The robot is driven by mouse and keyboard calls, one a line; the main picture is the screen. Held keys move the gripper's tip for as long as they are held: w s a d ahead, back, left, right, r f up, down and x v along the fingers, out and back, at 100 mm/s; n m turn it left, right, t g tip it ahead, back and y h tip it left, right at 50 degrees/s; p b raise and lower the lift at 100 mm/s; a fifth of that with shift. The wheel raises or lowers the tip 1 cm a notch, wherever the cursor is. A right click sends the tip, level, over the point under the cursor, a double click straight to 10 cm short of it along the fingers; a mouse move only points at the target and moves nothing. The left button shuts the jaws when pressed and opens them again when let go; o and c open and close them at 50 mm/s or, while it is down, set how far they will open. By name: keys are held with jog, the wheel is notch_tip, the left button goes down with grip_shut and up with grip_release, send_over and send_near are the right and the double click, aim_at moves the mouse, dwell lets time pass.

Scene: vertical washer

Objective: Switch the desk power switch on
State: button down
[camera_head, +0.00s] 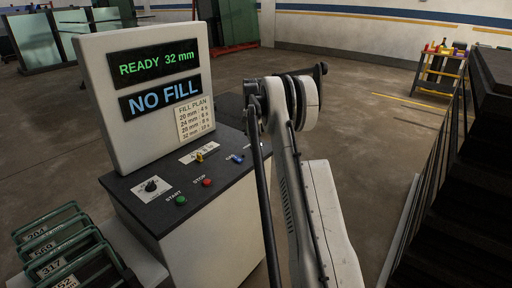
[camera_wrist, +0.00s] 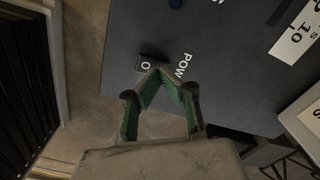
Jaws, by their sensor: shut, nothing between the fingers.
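The power switch (camera_wrist: 147,61) is a small dark rocker at the desk's edge in the wrist view, with a white "O" on the face I see. The letters "POW" (camera_wrist: 182,66) are printed on the dark desk top beside it. My gripper (camera_wrist: 157,73) is shut and empty, its green-padded fingertips together right at the switch, overlapping its lower edge in the picture. I cannot tell whether they touch it. In the head view my arm hides the switch and my gripper.
The control desk (camera_head: 229,200) carries a knob (camera_head: 151,186), a green start button (camera_head: 180,201), a red stop button (camera_head: 207,182), a yellow switch (camera_head: 200,156) and a blue one (camera_head: 237,158). Its display panel (camera_head: 147,91) reads "READY 32 mm" and "NO FILL". Dark racking (camera_head: 470,170) stands at right.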

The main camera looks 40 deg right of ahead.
aim_at(253, 146)
jog(key=shift+r+p, duration=0.8)
jog(key=shift+r, duration=1.85)
